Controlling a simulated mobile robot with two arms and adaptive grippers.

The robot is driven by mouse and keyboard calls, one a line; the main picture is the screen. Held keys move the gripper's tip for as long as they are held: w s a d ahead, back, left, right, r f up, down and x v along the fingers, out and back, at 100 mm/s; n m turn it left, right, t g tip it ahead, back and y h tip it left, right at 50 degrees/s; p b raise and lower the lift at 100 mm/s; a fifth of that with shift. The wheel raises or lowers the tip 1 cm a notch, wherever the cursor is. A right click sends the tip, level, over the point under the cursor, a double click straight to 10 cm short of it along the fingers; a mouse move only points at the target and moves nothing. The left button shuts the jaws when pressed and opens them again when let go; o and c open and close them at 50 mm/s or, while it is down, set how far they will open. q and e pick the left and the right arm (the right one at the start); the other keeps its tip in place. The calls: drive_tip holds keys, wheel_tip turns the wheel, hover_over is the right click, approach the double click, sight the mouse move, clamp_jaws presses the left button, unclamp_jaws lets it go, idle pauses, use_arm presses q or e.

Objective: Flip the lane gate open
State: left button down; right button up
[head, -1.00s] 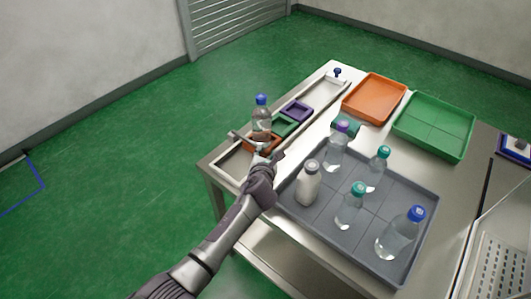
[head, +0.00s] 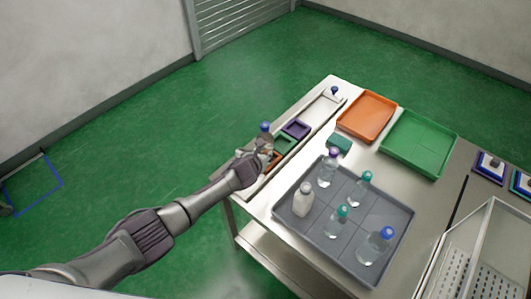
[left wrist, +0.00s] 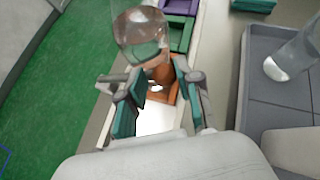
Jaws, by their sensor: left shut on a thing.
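A clear bottle with a blue cap (head: 265,126) stands upright at the lane with colored frames along the table's left edge. In the left wrist view the bottle (left wrist: 140,32) is cut off by the top edge. My left gripper (head: 262,149) is at the bottle's lower part; its teal-padded fingers (left wrist: 157,82) are closed on it, though the contact is partly hidden. An orange frame (left wrist: 167,92) lies beneath the fingers, with green (head: 284,145) and purple (head: 297,129) frames beyond. I cannot make out which part is the lane gate. My right gripper is not in view.
A grey tray (head: 382,262) with several bottles lies right of the lane. A small teal block (head: 339,144), an orange tray (head: 367,117) and a green tray (head: 420,145) are behind it. A blue knob (head: 334,90) marks the lane's far end.

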use_arm(q)
drive_tip(key=shift+w+a+r+n+g+h, duration=0.35)
drive_tip(key=shift+a+r, duration=0.15)
drive_tip(key=shift+r, duration=0.15)
drive_tip(key=c, duration=1.2)
unclamp_jaws()
drive_tip(key=o, duration=0.5)
drive_tip(key=shift+w+f, duration=0.15)
drive_tip(key=shift+f, duration=0.05)
drive_tip(key=shift+d+r, duration=0.1)
drive_tip(key=v, duration=1.2)
